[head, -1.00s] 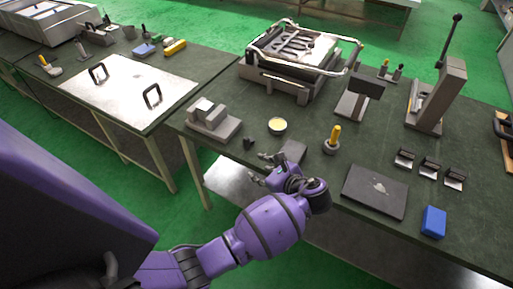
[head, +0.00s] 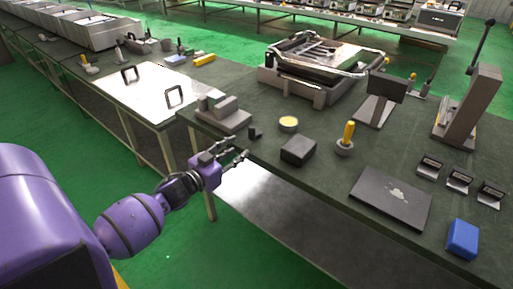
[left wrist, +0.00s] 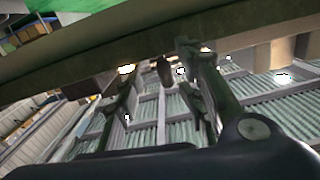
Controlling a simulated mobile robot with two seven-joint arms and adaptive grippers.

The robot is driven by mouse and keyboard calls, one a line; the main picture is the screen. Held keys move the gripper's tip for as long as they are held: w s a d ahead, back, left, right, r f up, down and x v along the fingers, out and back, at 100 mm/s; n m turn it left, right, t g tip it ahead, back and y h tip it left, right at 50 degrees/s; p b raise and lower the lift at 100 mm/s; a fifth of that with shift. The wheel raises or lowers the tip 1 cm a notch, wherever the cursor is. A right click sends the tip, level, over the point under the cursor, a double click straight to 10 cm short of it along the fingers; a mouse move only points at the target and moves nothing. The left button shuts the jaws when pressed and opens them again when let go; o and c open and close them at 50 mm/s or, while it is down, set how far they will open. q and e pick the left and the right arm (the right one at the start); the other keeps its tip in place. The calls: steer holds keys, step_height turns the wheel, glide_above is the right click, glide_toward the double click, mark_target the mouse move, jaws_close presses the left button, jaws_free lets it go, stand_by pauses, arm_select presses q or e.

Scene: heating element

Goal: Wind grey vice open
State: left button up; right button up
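The grey vice (head: 224,114) sits near the left front corner of the dark green workbench (head: 330,150), with its stepped jaws upward. I cannot make out its handle in the head view. My left gripper (head: 238,149) is in front of the bench edge, just below and in front of the vice, apart from it. Its fingers are spread and empty. In the left wrist view the fingers (left wrist: 165,95) also stand apart below the bench edge (left wrist: 150,45). A small dark rounded piece (left wrist: 163,70) shows between them; I cannot tell what it is. My right gripper is not in view.
Near the vice are a small dark block (head: 255,132), a round yellow-topped tin (head: 288,124) and a dark box (head: 298,151). A yellow-handled tool (head: 347,138) stands further right. A second table with a pale plate (head: 150,92) is at left. The space before the bench is clear.

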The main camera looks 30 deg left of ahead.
mark_target(249, 134)
arm_select(q)
steer(key=w+r, duration=0.1)
steer(key=r+h, duration=0.1)
steer(key=shift+w+a+r+t, duration=0.15)
steer(key=shift+w+r+t, duration=0.15)
steer(key=shift+w+r, duration=0.1)
steer(key=w, duration=0.4)
steer(key=w+d, duration=0.1)
steer(key=w, duration=0.2)
steer(key=shift+f, duration=0.15)
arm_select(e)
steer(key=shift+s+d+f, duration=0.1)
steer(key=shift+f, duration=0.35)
arm_select(q)
steer(key=shift+c, duration=0.2)
jaws_close()
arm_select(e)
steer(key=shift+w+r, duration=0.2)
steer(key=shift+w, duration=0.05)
